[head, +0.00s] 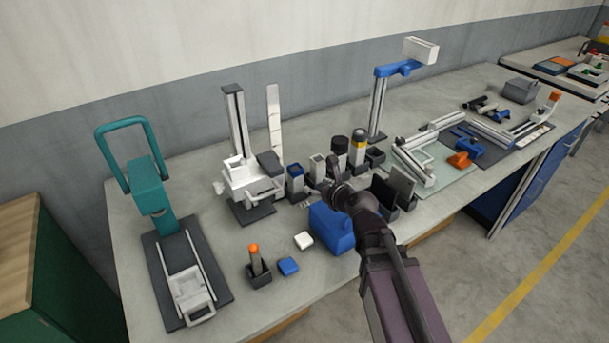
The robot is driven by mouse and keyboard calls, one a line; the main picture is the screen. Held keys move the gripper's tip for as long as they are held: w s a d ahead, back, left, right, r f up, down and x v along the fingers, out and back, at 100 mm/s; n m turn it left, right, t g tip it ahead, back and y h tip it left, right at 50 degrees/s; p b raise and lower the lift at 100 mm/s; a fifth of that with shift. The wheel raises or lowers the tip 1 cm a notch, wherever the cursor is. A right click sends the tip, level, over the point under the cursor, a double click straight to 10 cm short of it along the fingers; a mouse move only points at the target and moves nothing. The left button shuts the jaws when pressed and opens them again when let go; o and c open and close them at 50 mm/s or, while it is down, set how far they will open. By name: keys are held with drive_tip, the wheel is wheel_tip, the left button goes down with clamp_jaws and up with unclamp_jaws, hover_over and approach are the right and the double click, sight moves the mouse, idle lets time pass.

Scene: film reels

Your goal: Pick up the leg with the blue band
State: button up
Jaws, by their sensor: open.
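A short upright post with a blue band near its top (295,172) stands among several small upright pieces at the middle of the bench. It looks like the leg with the blue band, but it is small here. My gripper (331,180) is open, a little to the right of this post and apart from it. The fingertips are small and dark against dark pieces, so their exact gap is hard to see. A pale post (317,167) stands between the banded post and my gripper. A post with a yellow band (357,145) stands behind my gripper.
A blue box (332,228) sits close below my gripper. Dark upright holders (402,186) are to its right. A white-and-grey column stand (237,130) is to the left, and a tall blue-topped stand (379,100) behind.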

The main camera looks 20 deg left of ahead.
sight(299, 174)
drive_tip(key=shift+w+a, duration=0.15)
drive_tip(key=shift+w, duration=0.1)
drive_tip(key=shift+w, duration=0.15)
drive_tip(key=b+x, duration=0.3)
drive_tip(key=x, duration=0.5)
drive_tip(key=shift+w+a, duration=0.1)
drive_tip(key=shift+w, duration=0.1)
drive_tip(key=shift+b+x, duration=1.05)
drive_tip(key=shift+x, duration=1.6)
drive_tip(key=shift+r, duration=0.1)
